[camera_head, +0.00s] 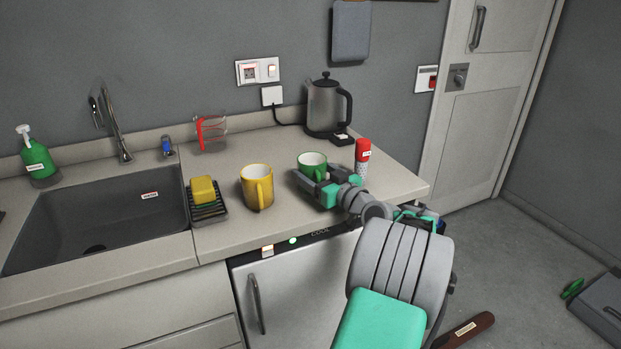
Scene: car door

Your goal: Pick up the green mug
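The green mug (311,161) stands upright on the counter, right of the yellow mug and in front of the kettle. It is green outside with a pale inside. My gripper (313,184) is at the mug's near side, with its fingers low and close to it. One finger reaches left along the front of the mug. The other is partly hidden behind the gripper body and mug. I cannot tell whether the fingers touch the mug or how far apart they are.
A yellow mug (257,187) stands to the left. A red-capped shaker (363,155) stands close on the right. A kettle (325,106) is behind. A sponge (203,190) on a rack sits by the sink (100,222). Free counter (225,240) lies in front of the yellow mug.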

